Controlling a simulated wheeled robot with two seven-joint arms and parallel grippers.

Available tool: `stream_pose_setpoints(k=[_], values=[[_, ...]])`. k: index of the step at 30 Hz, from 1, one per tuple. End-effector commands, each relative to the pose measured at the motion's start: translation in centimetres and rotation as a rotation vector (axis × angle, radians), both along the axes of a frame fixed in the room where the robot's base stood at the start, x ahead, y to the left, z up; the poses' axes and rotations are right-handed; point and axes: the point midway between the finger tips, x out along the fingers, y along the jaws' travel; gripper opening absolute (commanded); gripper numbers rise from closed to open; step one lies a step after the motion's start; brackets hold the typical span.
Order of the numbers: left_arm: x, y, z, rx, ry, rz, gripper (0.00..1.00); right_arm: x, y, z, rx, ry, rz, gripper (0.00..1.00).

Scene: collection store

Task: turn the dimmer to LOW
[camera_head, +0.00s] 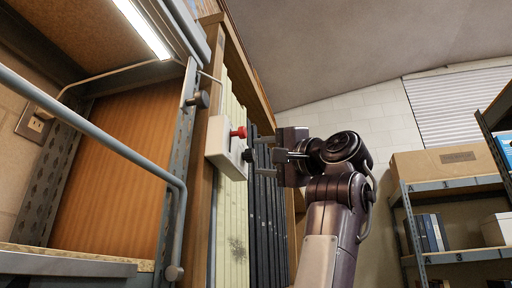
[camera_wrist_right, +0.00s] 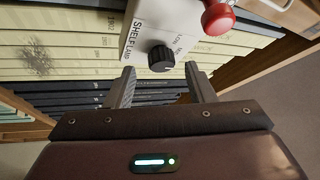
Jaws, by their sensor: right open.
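The dimmer is a black ribbed knob (camera_wrist_right: 161,57) on a white box marked SHELF LAMP (camera_wrist_right: 143,28) in the right wrist view. Small lettering beside the knob seems to include LOW; I cannot tell where the knob points. In the head view the white box (camera_head: 219,148) is fixed to the shelf's upright, and the black knob (camera_head: 247,155) sticks out below a red knob. My right gripper (camera_wrist_right: 160,74) is open, its fingertips to either side of the dimmer and just short of it, with no visible contact. It also shows in the head view (camera_head: 268,147). My left gripper is out of view.
A red knob (camera_wrist_right: 218,18) sits on the same box, close to the dimmer. Cream and dark files (camera_head: 232,215) stand behind the box. A lit lamp (camera_head: 142,28) hangs above, and a grey rail (camera_head: 95,128) crosses the left. A cardboard box (camera_head: 445,162) rests on a far shelf.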

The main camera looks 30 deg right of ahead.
Motion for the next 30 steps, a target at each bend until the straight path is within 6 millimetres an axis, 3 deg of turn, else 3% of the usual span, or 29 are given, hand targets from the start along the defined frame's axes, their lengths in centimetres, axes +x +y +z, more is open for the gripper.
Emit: stream_pose_setpoints(k=[1, 6, 16, 25, 30], values=[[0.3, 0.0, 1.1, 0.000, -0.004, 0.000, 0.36, 0.7, 0.1, 0.7, 0.000, 0.001, 0.001, 0.49], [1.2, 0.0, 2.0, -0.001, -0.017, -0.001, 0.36, 2.2, 0.3, 1.0, 0.000, 0.000, -0.001, 0.49], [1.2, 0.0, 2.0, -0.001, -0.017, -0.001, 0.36, 2.5, 0.4, 0.9, -0.001, -0.001, -0.001, 0.48], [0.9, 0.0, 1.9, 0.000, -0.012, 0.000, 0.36, 2.5, 0.4, 0.9, -0.001, 0.000, -0.001, 0.09], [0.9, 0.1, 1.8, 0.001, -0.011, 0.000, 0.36, 2.5, 0.4, 0.8, -0.005, -0.004, -0.001, 0.06]])
